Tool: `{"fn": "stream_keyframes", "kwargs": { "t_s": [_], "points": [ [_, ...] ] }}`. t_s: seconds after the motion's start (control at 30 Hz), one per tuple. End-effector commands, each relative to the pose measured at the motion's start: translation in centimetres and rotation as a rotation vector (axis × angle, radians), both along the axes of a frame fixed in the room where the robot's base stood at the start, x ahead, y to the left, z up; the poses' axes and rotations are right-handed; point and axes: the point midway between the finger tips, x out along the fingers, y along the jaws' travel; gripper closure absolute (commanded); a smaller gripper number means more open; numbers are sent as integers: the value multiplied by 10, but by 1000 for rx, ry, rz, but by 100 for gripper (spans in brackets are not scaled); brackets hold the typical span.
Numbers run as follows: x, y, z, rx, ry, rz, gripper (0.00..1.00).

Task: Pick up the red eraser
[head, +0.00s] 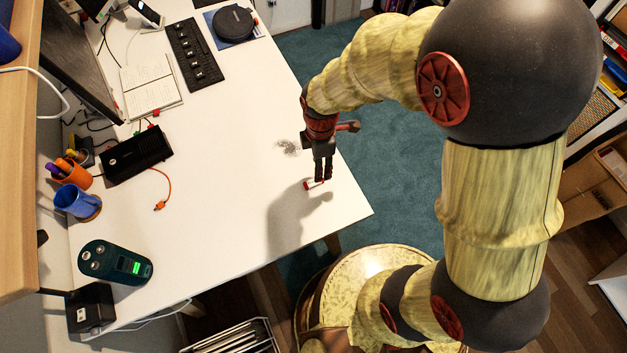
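A small red eraser (308,186) with a pale part shows on the white desk's right side, near its front corner. My gripper (323,179) points down right at it, with its two dark fingertips beside or over the eraser's right end. The fingers look close together with a narrow gap. I cannot tell whether they touch or grip the eraser, or whether it is lifted off the desk. The fingers may hide part of it.
The white desk (235,190) is clear around the eraser, apart from a grey speckled patch (288,147). A black box (137,153), an orange cable (163,188), pen cups (75,202), a teal device (115,263), a notebook (150,87) and a keyboard (195,55) lie farther left.

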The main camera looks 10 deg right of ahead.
Motion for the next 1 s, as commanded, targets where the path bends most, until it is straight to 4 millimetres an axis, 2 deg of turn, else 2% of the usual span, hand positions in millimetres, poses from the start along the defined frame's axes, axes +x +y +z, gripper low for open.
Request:
{"fn": "stream_keyframes", "kwargs": {
  "t_s": [0.1, 0.23, 0.63, 0.9, 1.0],
  "points": [
    [6, 4, -9, 2, -5, 133, 61],
    [8, 5, -16, 2, -6, 194, 61],
    [7, 8, -51, 3, -6, 199, 61],
    [3, 12, -88, 2, -6, 197, 61],
    [4, 12, -92, 3, -7, 197, 61]
  ]
}}
